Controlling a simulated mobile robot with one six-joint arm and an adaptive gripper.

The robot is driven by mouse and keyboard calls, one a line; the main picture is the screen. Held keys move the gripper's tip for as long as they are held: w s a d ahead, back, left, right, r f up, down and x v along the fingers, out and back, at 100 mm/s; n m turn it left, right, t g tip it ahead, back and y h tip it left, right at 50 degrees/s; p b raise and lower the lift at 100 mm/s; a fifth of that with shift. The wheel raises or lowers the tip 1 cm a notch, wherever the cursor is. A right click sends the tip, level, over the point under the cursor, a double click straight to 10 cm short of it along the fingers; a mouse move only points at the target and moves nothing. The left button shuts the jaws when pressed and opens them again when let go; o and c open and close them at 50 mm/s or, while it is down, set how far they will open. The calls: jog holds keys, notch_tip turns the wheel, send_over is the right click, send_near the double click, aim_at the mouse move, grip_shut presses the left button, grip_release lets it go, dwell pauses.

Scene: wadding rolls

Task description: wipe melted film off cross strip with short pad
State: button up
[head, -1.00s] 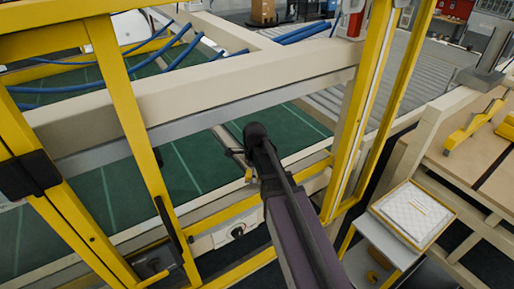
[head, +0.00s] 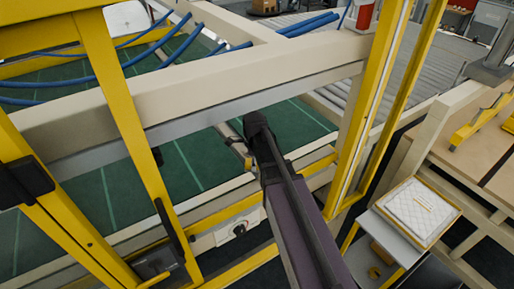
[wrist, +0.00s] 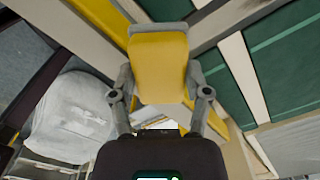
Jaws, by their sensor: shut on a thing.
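My gripper (wrist: 160,95) is shut on a yellow pad (wrist: 158,62), which sits between its two fingers in the wrist view. In the head view my gripper (head: 238,152) hangs over the green bed, in front of the cream crossbeam (head: 200,92), and is small and partly hidden by my arm. A grey strip (head: 205,121) runs along the lower side of that beam; I cannot tell whether it is the cross strip. The pad looks apart from it. No melted film can be made out in either view.
Yellow posts (head: 137,130) stand left and right of my arm. Blue hoses (head: 95,70) loop behind the beam. A yellow-rimmed tray (head: 458,214) with a white quilted sheet stands at the right, beside a wooden bench (head: 478,155). A white bundle (wrist: 72,118) shows in the wrist view.

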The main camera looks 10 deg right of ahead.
jog(key=w+d+f+b, duration=0.2)
jog(key=w, duration=0.4)
jog(key=w+d+f+m+b, duration=0.1)
jog(key=w+f+b, duration=0.2)
jog(key=w, duration=0.4)
jog(key=shift+d+m, duration=0.3)
jog(key=shift+d, duration=0.05)
jog(key=shift+f, duration=0.1)
